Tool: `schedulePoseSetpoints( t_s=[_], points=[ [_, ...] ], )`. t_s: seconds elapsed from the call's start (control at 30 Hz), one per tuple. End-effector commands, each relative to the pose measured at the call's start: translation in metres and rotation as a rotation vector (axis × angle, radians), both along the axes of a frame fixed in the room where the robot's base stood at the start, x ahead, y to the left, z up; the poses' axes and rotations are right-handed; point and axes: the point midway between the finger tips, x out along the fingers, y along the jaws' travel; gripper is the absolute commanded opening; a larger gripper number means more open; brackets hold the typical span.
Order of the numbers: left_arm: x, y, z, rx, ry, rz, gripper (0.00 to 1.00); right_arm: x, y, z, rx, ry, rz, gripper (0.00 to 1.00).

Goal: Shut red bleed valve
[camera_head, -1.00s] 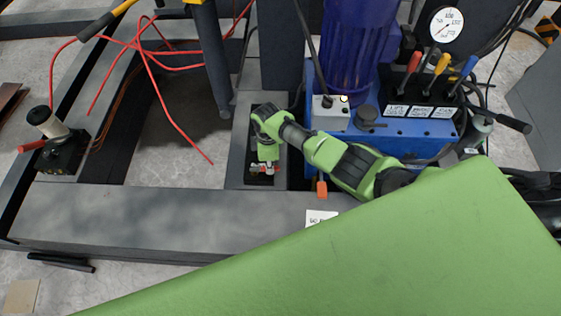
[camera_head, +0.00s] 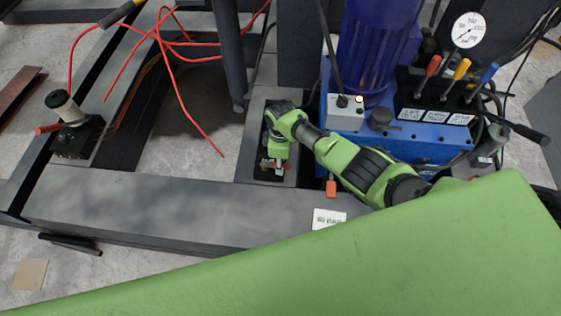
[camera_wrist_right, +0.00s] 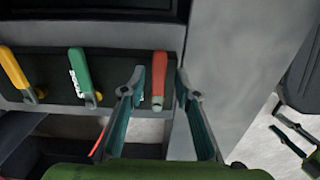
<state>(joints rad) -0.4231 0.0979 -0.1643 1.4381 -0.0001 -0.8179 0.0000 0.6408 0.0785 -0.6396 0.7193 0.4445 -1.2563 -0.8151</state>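The red bleed valve shows as a red lever handle (camera_wrist_right: 158,78) on a dark manifold block in the right wrist view. A green lever (camera_wrist_right: 80,72) and a yellow lever (camera_wrist_right: 15,72) stand to its left. My right gripper (camera_wrist_right: 160,84) is open, with one fingertip on each side of the red handle and a visible gap on both sides. In the head view my right gripper (camera_head: 276,158) reaches down into a recess in the grey frame and hides most of the valves. Two dark and green finger-like parts at the right wrist view's right edge may be my left gripper (camera_wrist_right: 288,132).
A blue hydraulic unit (camera_head: 425,150) with a gauge (camera_head: 468,30) and coloured levers stands right of the recess. A grey beam (camera_head: 150,205) runs in front. A black block with a red handle (camera_head: 75,140) sits left. Red hoses (camera_head: 180,100) lie loosely behind.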

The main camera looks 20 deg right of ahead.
Motion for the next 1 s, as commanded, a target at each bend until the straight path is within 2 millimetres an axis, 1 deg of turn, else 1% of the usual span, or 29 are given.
schedulePoseSetpoints(
  t_s=[0.23, 0.37, 0.57, 0.9, 1.0],
  points=[
    [-0.002, -0.001, -0.001, -0.002, 0.002, 0.0, 0.31, 0.001, -0.001, 0.003, -0.001, -0.002, 0.001, 0.29],
    [-0.001, -0.001, -0.001, -0.001, 0.001, 0.0, 0.31, 0.002, -0.001, 0.013, 0.0, -0.003, 0.001, 0.29],
    [-0.001, -0.001, 0.0, -0.001, 0.001, 0.0, 0.31, 0.001, -0.001, 0.041, 0.0, -0.004, 0.001, 0.29],
    [0.0, 0.0, 0.0, -0.001, 0.0, 0.0, 0.31, 0.001, 0.0, 0.099, 0.0, -0.003, 0.001, 0.29],
    [0.0, 0.0, 0.0, -0.001, 0.0, 0.0, 0.31, 0.001, -0.001, 0.11, 0.0, -0.002, 0.0, 0.29]
  ],
)
